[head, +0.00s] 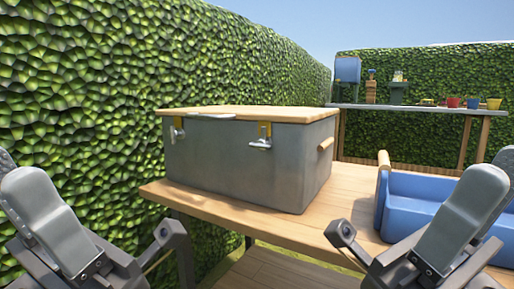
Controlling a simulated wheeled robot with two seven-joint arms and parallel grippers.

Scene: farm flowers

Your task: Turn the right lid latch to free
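A grey chest (235,165) with a wooden lid (250,113) stands on the wooden table, its lid shut. My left gripper (165,235) is low at the left, apart from the chest. My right gripper (343,233) is low at the right, in front of the table edge, apart from the latch. Neither gripper's finger opening shows clearly.
A blue tray (420,200) with a wooden handle sits right of the chest. The wooden table (235,213) has bare room along its front edge. A hedge (80,90) rises close behind and left. A far bench (430,108) holds several pots and tools.

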